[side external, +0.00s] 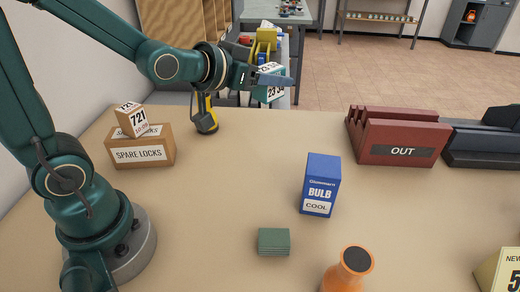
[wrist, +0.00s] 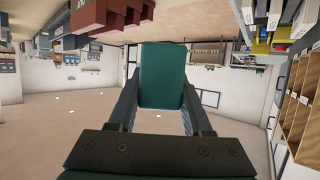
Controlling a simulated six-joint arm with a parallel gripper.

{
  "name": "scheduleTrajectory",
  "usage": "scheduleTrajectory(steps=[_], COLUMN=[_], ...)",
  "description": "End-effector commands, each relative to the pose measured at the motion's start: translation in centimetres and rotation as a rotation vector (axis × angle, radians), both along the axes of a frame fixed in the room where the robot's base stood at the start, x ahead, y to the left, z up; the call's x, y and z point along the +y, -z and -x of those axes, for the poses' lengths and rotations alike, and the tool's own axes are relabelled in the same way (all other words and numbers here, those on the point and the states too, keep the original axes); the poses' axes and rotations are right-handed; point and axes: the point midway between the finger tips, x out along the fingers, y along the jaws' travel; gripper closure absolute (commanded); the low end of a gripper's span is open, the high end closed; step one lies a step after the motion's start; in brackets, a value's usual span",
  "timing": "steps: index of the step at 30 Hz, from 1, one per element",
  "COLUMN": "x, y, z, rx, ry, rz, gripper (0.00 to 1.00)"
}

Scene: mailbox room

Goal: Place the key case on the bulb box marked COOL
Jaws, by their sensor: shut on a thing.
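My gripper (side external: 284,82) is shut on a teal case with white numbered faces (side external: 270,92), apparently the key case, high above the back of the table. In the wrist view, the case (wrist: 162,65) stands out as a plain dark teal block between the two fingers of my gripper (wrist: 161,92). The bulb box marked COOL (side external: 321,185) is blue with a white label and stands upright on the table, in front and to the right of my gripper. Its top is bare. I cannot make it out in the wrist view.
A SPARE LOCKS box (side external: 140,149) with a small numbered box (side external: 131,119) on top stands left. A yellow-and-black tool (side external: 206,114) stands behind. A green stack (side external: 273,241) and an orange bottle (side external: 348,271) are in front. A red OUT rack (side external: 398,140) stands right.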

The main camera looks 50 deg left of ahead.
Motion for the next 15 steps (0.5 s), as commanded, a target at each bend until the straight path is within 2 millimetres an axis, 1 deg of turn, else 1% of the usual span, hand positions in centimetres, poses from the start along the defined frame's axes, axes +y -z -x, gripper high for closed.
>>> scheduleTrajectory(steps=[1, 7, 15], x=[-0.1, -0.7, -1.1], y=[-0.4, -0.9, -1.6], z=[0.5, 1.9, 2.5], rx=[-0.007, -0.005, -0.005], ry=[0.017, 0.088, 0.165], rz=[-0.002, -0.004, -0.004], gripper=[1.0, 1.0, 1.0])
